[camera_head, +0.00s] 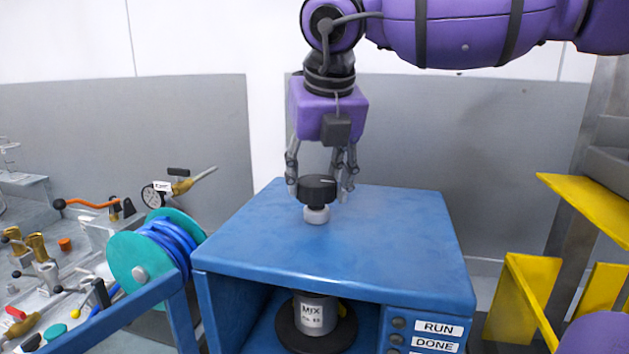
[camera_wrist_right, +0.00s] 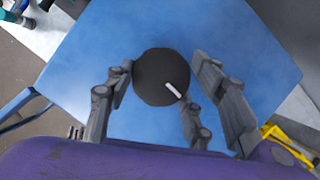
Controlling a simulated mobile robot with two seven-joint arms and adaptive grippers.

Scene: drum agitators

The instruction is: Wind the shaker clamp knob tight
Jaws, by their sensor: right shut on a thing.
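The black clamp knob (camera_head: 318,188) stands on a pale collar (camera_head: 317,214) on top of the blue shaker cabinet (camera_head: 400,240). My right gripper (camera_head: 320,190) comes down from above with its fingers around the knob and is shut on it. In the right wrist view the round knob (camera_wrist_right: 160,77) sits between the fingers, and a white mark on it points to the lower right. A grey can labelled MIX (camera_head: 315,315) stands inside the cabinet on a dark round plate (camera_head: 317,340), below the knob. My left gripper is not in view.
A teal reel with blue hose (camera_head: 150,255) stands left of the cabinet, beside a bench with gauges and valves. Yellow shelves (camera_head: 530,290) stand at the right. RUN and DONE labels (camera_head: 437,328) are on the cabinet's front. The cabinet top around the knob is clear.

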